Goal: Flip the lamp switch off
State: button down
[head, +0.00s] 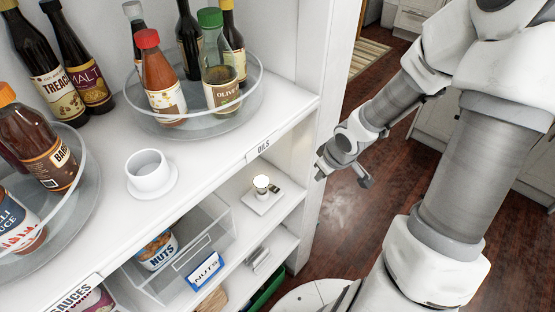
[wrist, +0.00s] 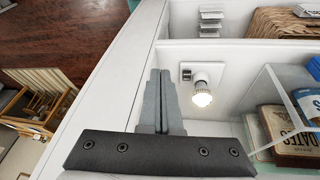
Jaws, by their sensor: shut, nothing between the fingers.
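The lamp (head: 261,183) is a small bulb on a white plate on the lower shelf, below the OILS label. In the wrist view the bulb (wrist: 202,94) glows, so the lamp is lit. A small dark switch (wrist: 186,75) sits on the plate beside the bulb; it also shows as a dark spot in the head view (head: 275,188). Its exact position is too small to tell. My gripper (head: 321,170) is just outside the shelf's right upright. In the wrist view its fingers (wrist: 160,74) are shut, empty, and apart from the lamp, left of the switch.
The white shelf upright (head: 314,150) stands between my gripper and the lamp in the head view. Turntables with bottles (head: 196,115) and a white cup (head: 149,172) stand on the shelf above. Open floor lies right.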

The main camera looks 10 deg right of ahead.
jog(key=w+a+n+t+y+p, duration=0.1)
jog(key=w+a+n+y, duration=0.1)
jog(key=a, duration=0.3)
jog(key=shift+w+a+r+t+y, duration=0.25)
jog(key=shift+w+r+y, duration=0.2)
jog(key=shift+y, duration=0.35)
jog(key=b, duration=0.5)
send_over(276, 187)
jog(key=s+d, duration=0.1)
jog(key=s, duration=0.1)
notch_tip(276, 187, down, 8)
jog(key=shift+d, duration=0.1)
notch_tip(276, 187, down, 2)
jog(key=shift+f+b, duration=0.2)
jog(key=shift+b, duration=0.45)
jog(key=shift+s+d+f, duration=0.1)
jog(key=shift+d+f, duration=0.05)
jog(key=shift+f, duration=0.7)
